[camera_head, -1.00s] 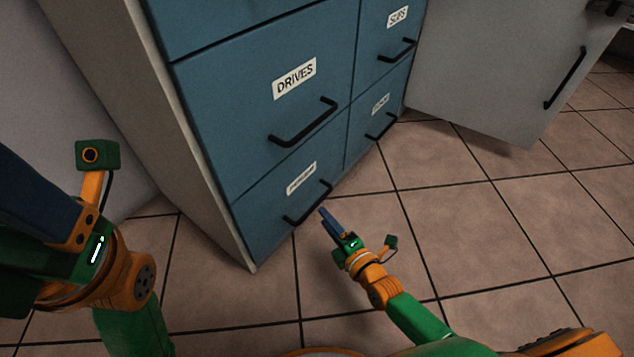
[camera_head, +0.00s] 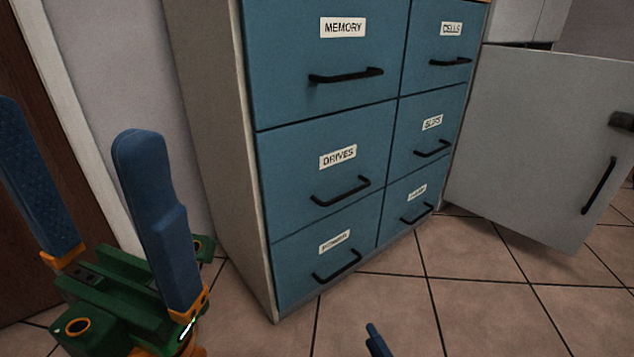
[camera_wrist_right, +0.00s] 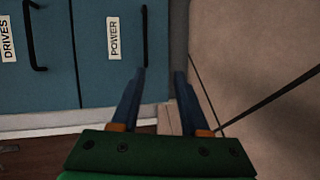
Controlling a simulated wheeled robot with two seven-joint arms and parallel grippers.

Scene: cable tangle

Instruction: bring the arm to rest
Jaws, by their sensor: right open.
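My left gripper (camera_head: 75,120) is large at the left of the head view. Its two blue fingers point up and stand apart with nothing between them. My right gripper shows only as a blue fingertip (camera_head: 376,342) at the bottom edge of the head view; the rest is out of frame. In the right wrist view my right gripper (camera_wrist_right: 160,75) has its two fingers apart and empty. They point at the lower end of the blue drawer fronts, beside the POWER label (camera_wrist_right: 113,38), and no contact with a handle is clear.
A blue drawer cabinet (camera_head: 322,118) with black handles stands ahead, its visible drawers shut. A grey door (camera_head: 545,140) stands open at the right. The tiled floor (camera_head: 480,290) in front is clear. A brown door or panel (camera_head: 75,160) is behind my left gripper.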

